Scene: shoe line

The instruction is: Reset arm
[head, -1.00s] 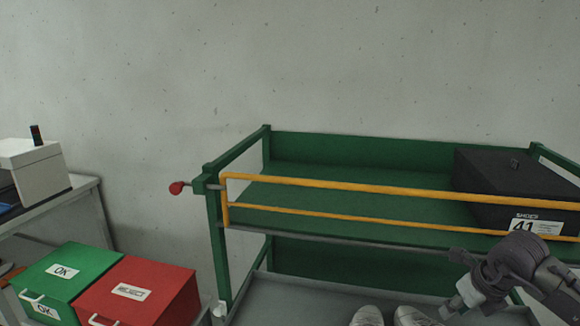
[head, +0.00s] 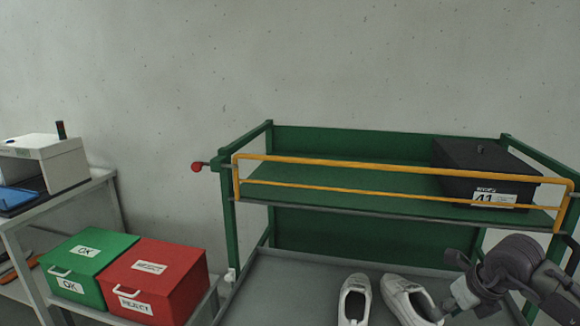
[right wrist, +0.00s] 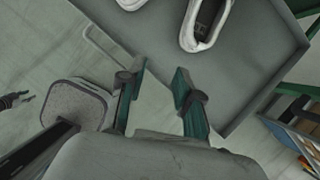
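My right gripper (head: 450,308) is at the lower right of the head view, beside a pair of white shoes. In the right wrist view its two green-sided fingers (right wrist: 158,84) stand apart with nothing between them. The left shoe (head: 354,300) and right shoe (head: 405,298) rest on the grey lower tray (head: 300,275) of the green rack. A shoe (right wrist: 206,22) also shows in the right wrist view, beyond the fingers and apart from them. A small dark pronged part at that view's left edge may be my left gripper, but its state is unclear.
The green rack's upper shelf (head: 330,198) has a yellow rail (head: 400,172) and carries a black shoe box (head: 478,170) marked 41. A green box (head: 90,250) and a red box (head: 160,275) stand at left, near a table (head: 60,200) with a white device (head: 45,160).

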